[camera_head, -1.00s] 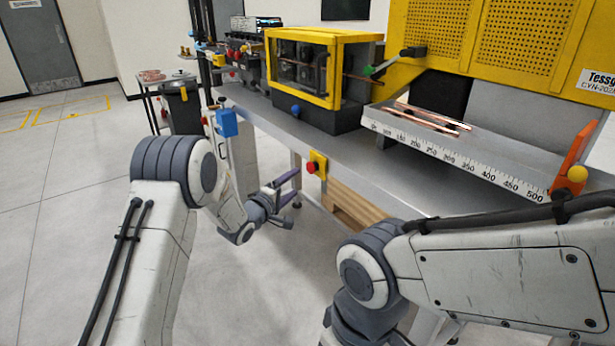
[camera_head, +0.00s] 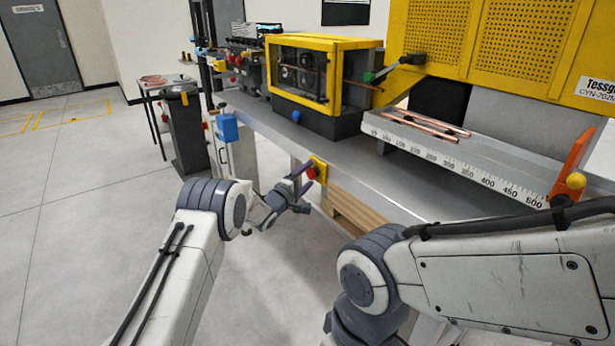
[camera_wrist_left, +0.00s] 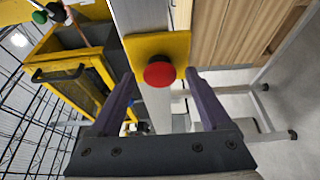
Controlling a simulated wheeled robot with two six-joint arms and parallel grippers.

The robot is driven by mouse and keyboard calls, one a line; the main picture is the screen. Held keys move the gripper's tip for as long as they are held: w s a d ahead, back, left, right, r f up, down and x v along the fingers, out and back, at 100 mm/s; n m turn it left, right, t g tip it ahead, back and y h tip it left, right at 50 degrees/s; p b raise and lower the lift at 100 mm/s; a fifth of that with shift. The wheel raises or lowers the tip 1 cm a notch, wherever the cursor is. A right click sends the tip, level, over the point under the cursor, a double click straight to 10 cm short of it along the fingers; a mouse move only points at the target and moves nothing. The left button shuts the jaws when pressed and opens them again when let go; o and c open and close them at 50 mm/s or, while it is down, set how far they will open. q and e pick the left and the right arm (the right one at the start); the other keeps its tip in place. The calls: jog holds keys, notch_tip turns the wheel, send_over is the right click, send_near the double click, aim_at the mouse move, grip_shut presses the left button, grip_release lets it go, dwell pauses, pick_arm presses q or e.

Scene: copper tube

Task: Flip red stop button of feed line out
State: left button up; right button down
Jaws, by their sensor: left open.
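The red stop button (camera_head: 311,173) sits on a yellow plate (camera_head: 320,168) on the front edge of the machine bench. In the left wrist view the red button (camera_wrist_left: 159,71) shows as a round dome on its yellow plate (camera_wrist_left: 147,44), between and beyond the fingertips. My left gripper (camera_head: 302,187) is open and empty, close in front of the button; its two purple fingers also show in the left wrist view (camera_wrist_left: 157,88). I cannot tell whether a finger touches the button. My right arm enters from the right, but its gripper is out of view.
The grey bench (camera_head: 270,125) carries a yellow-framed machine (camera_head: 325,72) and a ruled tray (camera_head: 480,165) with copper tubes (camera_head: 425,125). A wooden pallet (camera_head: 355,212) lies under the bench. A blue box (camera_head: 227,128) is at the bench's left end. The floor at left is open.

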pick_arm(q)
jog(key=shift+w, duration=0.1)
jog(key=shift+c, duration=0.3)
grip_shut()
jog(key=shift+s+a, duration=0.25)
jog(key=shift+a, duration=0.2)
jog(key=shift+s, duration=0.15)
jog(key=shift+o, duration=0.3)
grip_release()
jog(key=shift+a, duration=0.1)
jog(key=v, duration=1)
jog(key=shift+s+b, duration=0.25)
jog(key=shift+b, duration=0.1)
jog(key=shift+a, duration=0.1)
